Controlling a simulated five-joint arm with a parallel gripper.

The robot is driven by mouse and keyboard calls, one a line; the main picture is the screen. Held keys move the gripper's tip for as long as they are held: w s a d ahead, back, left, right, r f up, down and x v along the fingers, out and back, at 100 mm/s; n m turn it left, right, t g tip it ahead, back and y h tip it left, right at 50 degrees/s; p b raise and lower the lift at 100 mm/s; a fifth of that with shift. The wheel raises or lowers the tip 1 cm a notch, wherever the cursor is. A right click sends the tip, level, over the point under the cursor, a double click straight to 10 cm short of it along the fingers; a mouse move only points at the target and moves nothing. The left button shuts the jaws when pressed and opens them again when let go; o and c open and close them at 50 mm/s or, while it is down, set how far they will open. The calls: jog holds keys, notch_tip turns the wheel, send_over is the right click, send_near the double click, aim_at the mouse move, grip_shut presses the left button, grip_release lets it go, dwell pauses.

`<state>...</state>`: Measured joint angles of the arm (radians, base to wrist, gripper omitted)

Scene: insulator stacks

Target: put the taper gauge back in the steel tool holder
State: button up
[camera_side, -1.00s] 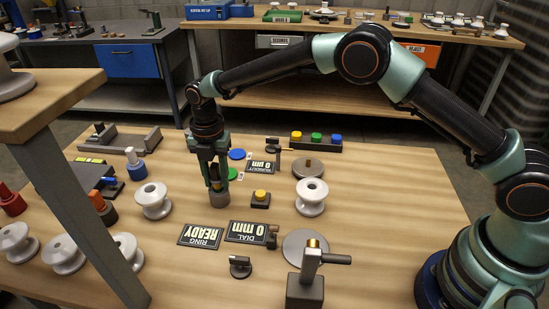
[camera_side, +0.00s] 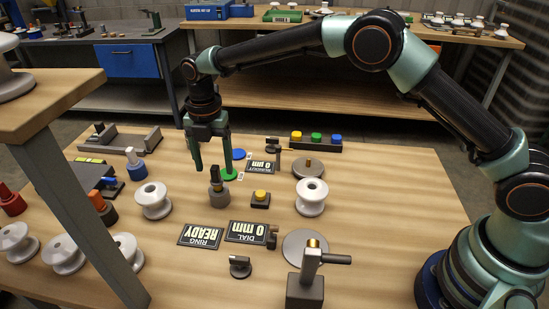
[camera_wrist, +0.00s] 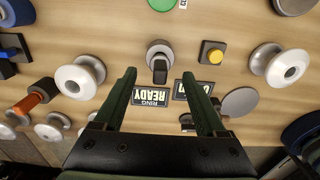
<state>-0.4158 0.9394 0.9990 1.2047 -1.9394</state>
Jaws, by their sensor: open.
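The steel tool holder (camera_side: 219,199) is a short grey cylinder standing on the wooden table, left of the middle. The taper gauge (camera_side: 215,177), with a dark upper part, stands upright in the holder. In the wrist view the holder (camera_wrist: 154,47) shows as a grey ring, with the dark gauge (camera_wrist: 160,71) standing out of it. My gripper (camera_side: 212,168) is open and empty above the holder. Its two green fingers are spread wide to either side, apart from the gauge. The gauge's lower end is hidden inside the holder.
A yellow-button box (camera_side: 260,199) stands right of the holder. White insulators stand to the left (camera_side: 153,201) and right (camera_side: 311,196). Two display plates, one reading RING READY (camera_side: 201,236), lie in front. A button bar (camera_side: 315,145) is at the back.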

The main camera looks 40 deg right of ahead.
notch_tip(320, 180, up, 7)
jog(key=shift+f, duration=0.1)
dwell(0.4)
jog(key=shift+d+r, duration=0.15)
jog(key=shift+r, duration=0.15)
jog(key=s+d+r+m+t, duration=0.3)
jog(key=s+d+r+m, duration=0.5)
jog(key=d+r+m, duration=0.4)
jog(key=s+d+f+m+t, duration=0.2)
jog(key=s+d+f+m, duration=0.2)
jog(key=s+d+m, duration=0.6)
jog(key=s+m, duration=0.4)
jog(key=m, duration=0.1)
jog(key=shift+t, duration=0.3)
